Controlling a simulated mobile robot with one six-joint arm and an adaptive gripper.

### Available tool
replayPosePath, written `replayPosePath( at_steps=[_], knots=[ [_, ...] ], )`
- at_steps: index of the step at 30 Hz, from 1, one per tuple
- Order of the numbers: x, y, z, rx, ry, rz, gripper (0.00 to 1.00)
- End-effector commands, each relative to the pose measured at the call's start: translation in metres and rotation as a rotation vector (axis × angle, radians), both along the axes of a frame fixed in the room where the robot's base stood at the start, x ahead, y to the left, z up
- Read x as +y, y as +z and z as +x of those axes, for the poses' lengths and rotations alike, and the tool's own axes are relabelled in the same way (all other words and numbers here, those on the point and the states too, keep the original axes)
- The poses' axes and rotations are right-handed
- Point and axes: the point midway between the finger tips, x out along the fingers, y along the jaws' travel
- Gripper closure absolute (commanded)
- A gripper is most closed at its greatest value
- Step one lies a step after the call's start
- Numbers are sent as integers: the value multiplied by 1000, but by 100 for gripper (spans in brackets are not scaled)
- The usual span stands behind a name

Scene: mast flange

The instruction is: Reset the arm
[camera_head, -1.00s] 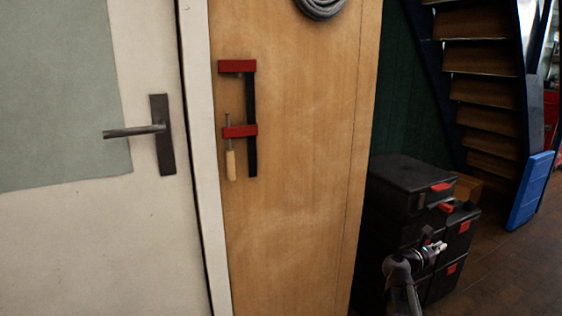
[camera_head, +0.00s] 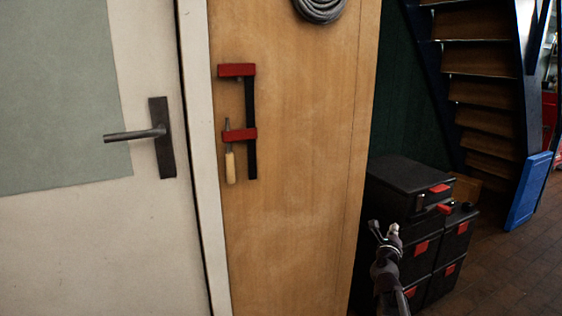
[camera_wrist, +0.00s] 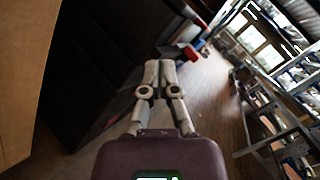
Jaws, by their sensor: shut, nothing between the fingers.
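My gripper (camera_wrist: 159,68) is shut and empty in the wrist view, its two grey fingers side by side above the brown floor. In the head view my gripper (camera_head: 384,229) is at the lower right, small, in front of the black toolboxes (camera_head: 405,178). It points upward at the end of my arm. The exact gap between it and the boxes cannot be told.
A pale door with a dark handle (camera_head: 163,137) is at left. A red clamp (camera_head: 238,134) and a grey cable coil (camera_head: 320,8) hang on the wooden panel (camera_head: 295,190). Stairs (camera_head: 487,90) and a blue board (camera_head: 528,190) are at right. Brick-like floor (camera_head: 510,255) is clear.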

Motion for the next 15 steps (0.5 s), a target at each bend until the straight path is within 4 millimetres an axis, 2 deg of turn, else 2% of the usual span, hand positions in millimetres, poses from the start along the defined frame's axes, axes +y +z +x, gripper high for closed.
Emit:
replayPosePath(
  at_steps=[1, 8, 15],
  knots=[
    [16, 0, 2, 44, 58, -67, 100],
    [83, -17, 8, 248, 323, -394, 100],
    [143, -50, -5, 456, 595, -741, 100]
  ],
)
